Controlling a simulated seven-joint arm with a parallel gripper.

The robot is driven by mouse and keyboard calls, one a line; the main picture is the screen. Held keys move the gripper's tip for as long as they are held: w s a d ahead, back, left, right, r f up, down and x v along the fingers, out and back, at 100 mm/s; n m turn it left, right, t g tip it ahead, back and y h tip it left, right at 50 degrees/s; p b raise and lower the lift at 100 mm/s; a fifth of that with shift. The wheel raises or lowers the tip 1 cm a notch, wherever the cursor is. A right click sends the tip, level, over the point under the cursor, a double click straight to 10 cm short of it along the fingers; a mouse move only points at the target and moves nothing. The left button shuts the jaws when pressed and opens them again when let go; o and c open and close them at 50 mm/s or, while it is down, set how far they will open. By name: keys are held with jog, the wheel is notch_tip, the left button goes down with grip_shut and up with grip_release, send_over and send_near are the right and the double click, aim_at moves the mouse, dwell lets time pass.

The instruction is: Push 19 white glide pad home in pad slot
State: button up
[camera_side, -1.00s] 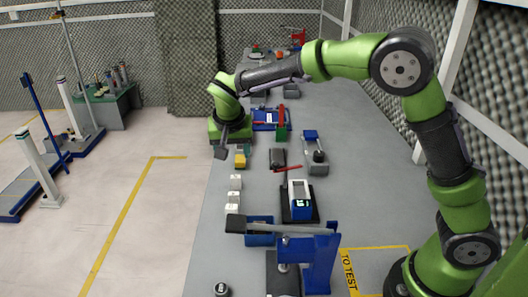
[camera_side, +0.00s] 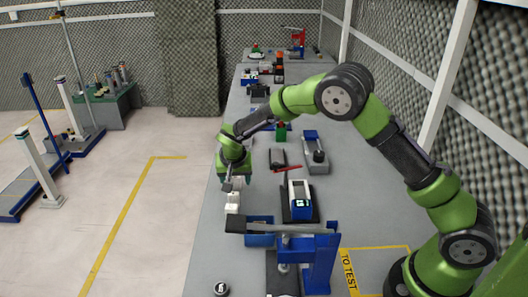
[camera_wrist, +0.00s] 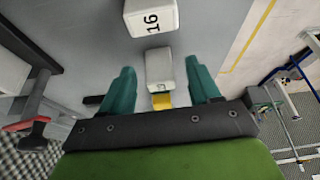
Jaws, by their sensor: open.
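My gripper (camera_wrist: 159,66) is open, with its two teal fingers on either side of a small white block (camera_wrist: 160,68). A gap shows beside each finger, and I see no clear contact. No number is readable on this block. A yellow piece (camera_wrist: 162,101) shows at its near end, close to the palm. Beyond it is a larger white block (camera_wrist: 150,17) with a marking that looks like 16. In the side view my gripper (camera_side: 229,187) is low at the bench's left edge, beside white blocks (camera_side: 233,202). I cannot tell the 19 glide pad or its slot.
A blue and white device (camera_side: 300,199) stands on a black base to the right. Open floor (camera_side: 140,200) is to the left.

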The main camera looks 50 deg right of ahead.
jog(key=shift+w+d+f, duration=0.1)
jog(key=shift+f, duration=0.2)
jog(key=shift+c, duration=0.4)
jog(key=c, duration=1)
jog(key=shift+o, duration=0.2)
jog(key=shift+r, duration=0.15)
notch_tip(320, 180, up, 10)
jog(key=shift+m, duration=0.5)
jog(key=s+d+r, duration=0.1)
jog(key=s+d, duration=0.1)
jog(key=s, duration=0.1)
jog(key=s+d+r, duration=0.2)
jog(key=s+d, duration=0.1)
jog(key=s+d+r, duration=0.1)
jog(key=s+d, duration=0.2)
jog(key=shift+s+r, duration=0.1)
jog(key=shift+r, duration=0.1)
jog(key=s+d+f, duration=0.2)
jog(key=s, duration=0.4)
jog(key=shift+d+f, duration=0.15)
jog(key=shift+f, duration=0.2)
